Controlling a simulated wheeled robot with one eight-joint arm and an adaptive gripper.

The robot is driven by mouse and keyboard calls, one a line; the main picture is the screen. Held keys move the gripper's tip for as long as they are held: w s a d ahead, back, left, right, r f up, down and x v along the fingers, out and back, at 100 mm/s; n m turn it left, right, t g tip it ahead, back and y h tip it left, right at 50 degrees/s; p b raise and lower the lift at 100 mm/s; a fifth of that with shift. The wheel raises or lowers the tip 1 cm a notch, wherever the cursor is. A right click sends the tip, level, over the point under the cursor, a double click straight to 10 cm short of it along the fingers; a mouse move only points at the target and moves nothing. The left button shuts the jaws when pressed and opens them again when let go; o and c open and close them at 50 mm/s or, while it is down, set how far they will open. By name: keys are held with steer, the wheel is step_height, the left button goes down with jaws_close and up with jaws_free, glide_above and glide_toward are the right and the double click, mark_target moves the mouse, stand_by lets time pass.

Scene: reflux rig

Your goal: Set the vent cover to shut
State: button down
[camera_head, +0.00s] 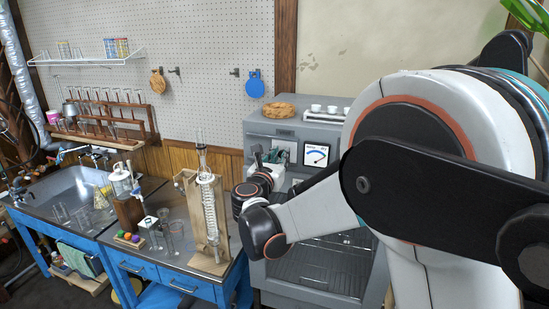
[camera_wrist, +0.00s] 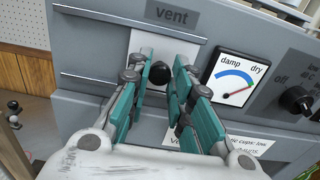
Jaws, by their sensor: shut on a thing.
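The vent cover (camera_wrist: 148,42) is a pale plate on the grey front of a cabinet, under a "vent" label (camera_wrist: 172,14). It sits between two horizontal rails, toward their right end. A round black knob (camera_wrist: 160,74) stands out from it. My gripper (camera_wrist: 163,70) has its teal fingers on both sides of the knob and is shut on it. The fingers and wrist hide the lower part of the plate. In the head view my gripper (camera_head: 270,158) is at the cabinet front, and my arm partly hides the cover there.
A damp–dry gauge (camera_wrist: 236,80) is close on the right of my fingers, with a black dial (camera_wrist: 297,100) beyond it. A paper label is below. The cabinet (camera_head: 258,125) carries a round brown item and cups on top. Glassware on a wooden stand (camera_head: 212,260) is left of my arm.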

steer(key=shift+d, duration=0.2)
steer(key=c, duration=1.5)
jaws_free()
steer(key=shift+s, duration=0.1)
steer(key=shift+o, duration=0.3)
steer(key=shift+d, duration=0.15)
steer(key=v, duration=1.2)
